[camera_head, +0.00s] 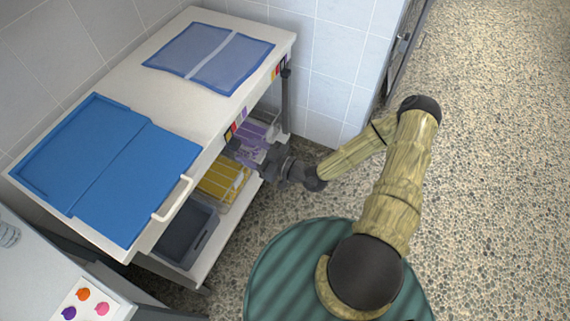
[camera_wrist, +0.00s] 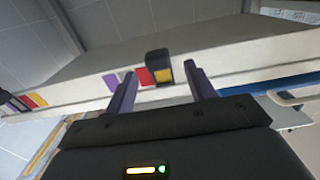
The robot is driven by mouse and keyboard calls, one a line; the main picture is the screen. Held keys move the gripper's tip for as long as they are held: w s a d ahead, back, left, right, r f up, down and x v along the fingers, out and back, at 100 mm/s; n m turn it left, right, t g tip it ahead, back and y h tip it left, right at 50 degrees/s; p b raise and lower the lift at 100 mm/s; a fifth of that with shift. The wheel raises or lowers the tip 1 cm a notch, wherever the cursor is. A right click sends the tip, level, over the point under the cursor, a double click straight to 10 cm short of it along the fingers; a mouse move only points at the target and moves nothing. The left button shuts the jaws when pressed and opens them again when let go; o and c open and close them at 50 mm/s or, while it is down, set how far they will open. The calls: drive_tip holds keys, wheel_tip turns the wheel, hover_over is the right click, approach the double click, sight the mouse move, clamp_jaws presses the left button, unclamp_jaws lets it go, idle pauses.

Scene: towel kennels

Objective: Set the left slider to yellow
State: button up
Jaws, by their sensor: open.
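The left slider's colour strip (camera_head: 233,128) is on the cart's front edge, with yellow, red and purple patches from left to right. In the wrist view, where the order runs the other way, its black knob (camera_wrist: 157,56) stands at the yellow patch (camera_wrist: 164,75). The red patch (camera_wrist: 145,77) shows beside it and the purple patch (camera_wrist: 111,81) farther left. My gripper (camera_wrist: 160,72) is open, with one finger on each side of the knob and a gap to it. In the head view my gripper (camera_head: 240,151) is at the front edge, its fingertips partly hard to make out.
The right slider's strip (camera_head: 280,68) is farther along the edge, its dark knob at the purple end. A white handle (camera_head: 173,200) sticks out left of my gripper.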

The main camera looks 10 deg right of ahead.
drive_tip(key=b+v, duration=0.1)
drive_tip(key=v, duration=1.2)
drive_tip(key=shift+s+d, duration=0.15)
drive_tip(key=shift+s, duration=0.05)
drive_tip(key=shift+f, duration=0.1)
